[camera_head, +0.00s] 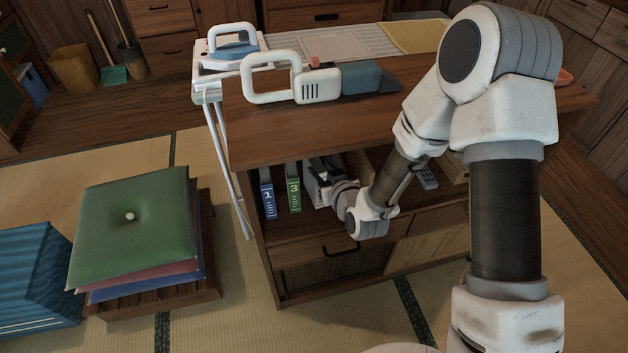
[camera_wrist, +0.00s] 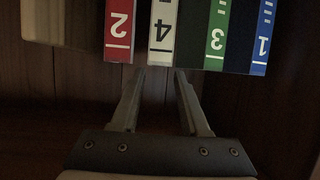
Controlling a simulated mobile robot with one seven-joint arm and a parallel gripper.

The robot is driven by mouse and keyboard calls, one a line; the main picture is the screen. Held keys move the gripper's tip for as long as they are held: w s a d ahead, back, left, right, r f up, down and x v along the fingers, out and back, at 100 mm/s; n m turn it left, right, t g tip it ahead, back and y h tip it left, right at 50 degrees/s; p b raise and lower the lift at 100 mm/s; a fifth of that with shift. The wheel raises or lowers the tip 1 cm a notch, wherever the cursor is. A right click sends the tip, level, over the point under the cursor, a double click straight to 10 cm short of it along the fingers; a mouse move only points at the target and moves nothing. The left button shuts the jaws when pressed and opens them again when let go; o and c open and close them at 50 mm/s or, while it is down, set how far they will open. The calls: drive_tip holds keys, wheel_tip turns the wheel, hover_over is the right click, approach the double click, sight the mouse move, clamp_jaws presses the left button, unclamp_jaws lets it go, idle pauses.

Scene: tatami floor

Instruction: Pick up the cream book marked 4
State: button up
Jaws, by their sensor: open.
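The cream book marked 4 (camera_wrist: 162,28) stands upright in the shelf; its spine is upside down in the wrist view. My gripper (camera_wrist: 161,74) is open and empty, with its fingertips just short of the lower end of this spine in the picture, one toward each side. I cannot tell whether they touch it. In the head view my gripper reaches into the cabinet's open shelf, where my wrist hides much of the cream book's place.
A red book marked 2 (camera_wrist: 120,30) stands on one side of the cream book; a green book marked 3 (camera_wrist: 217,35) and a blue book marked 1 (camera_wrist: 263,35) stand on the other, with dark gaps between. The wooden cabinet top (camera_head: 250,150) overhangs the shelf.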

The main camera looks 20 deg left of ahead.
sight(317, 164)
drive_tip(key=shift+b+x, duration=0.85)
drive_tip(key=shift+x, duration=2.75)
drive_tip(key=shift+d+f, duration=0.1)
clamp_jaws()
